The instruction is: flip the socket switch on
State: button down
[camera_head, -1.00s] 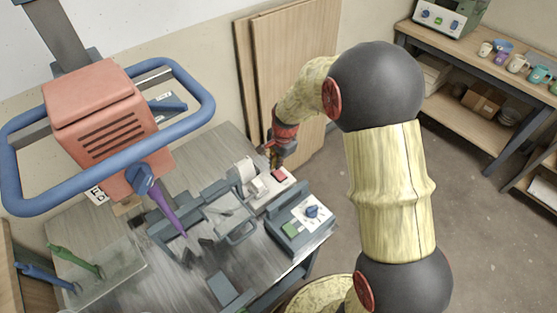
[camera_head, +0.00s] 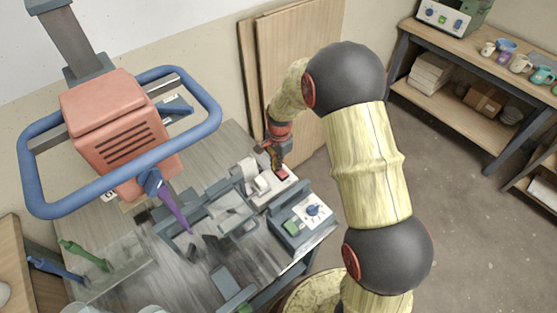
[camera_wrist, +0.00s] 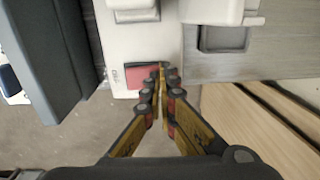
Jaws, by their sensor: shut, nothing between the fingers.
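The socket (camera_head: 266,199) is a white block at the edge of the grey bench, with a red switch (camera_head: 282,174) at its far end and pale plugs (camera_head: 252,173) on it. My gripper (camera_head: 278,168) is shut and empty, pointing down right by the switch. In the wrist view, the red switch (camera_wrist: 141,77) lies at the end of the white socket (camera_wrist: 125,45). The shut fingertips (camera_wrist: 162,68) overlap the switch's right edge. I cannot tell whether they touch it. The switch's tilt is unclear.
A red machine head (camera_head: 118,130) with a blue ring handle rises at the left. Wooden boards (camera_head: 300,75) lean on the wall behind my gripper. Open floor lies to the right.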

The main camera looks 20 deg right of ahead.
jog(key=shift+s, duration=0.1)
jog(key=shift+s+d+r, duration=0.25)
jog(key=shift+s+d, duration=0.05)
jog(key=shift+s, duration=0.35)
jog(key=shift+w+r+p, duration=0.1)
jog(key=shift+r+p, duration=0.35)
jog(key=shift+p, duration=0.1)
notch_tip(320, 180, up, 13)
jog(key=w+a+p, duration=0.1)
jog(key=w+p, duration=0.1)
jog(key=p, duration=0.3)
jog(key=shift+f, duration=0.1)
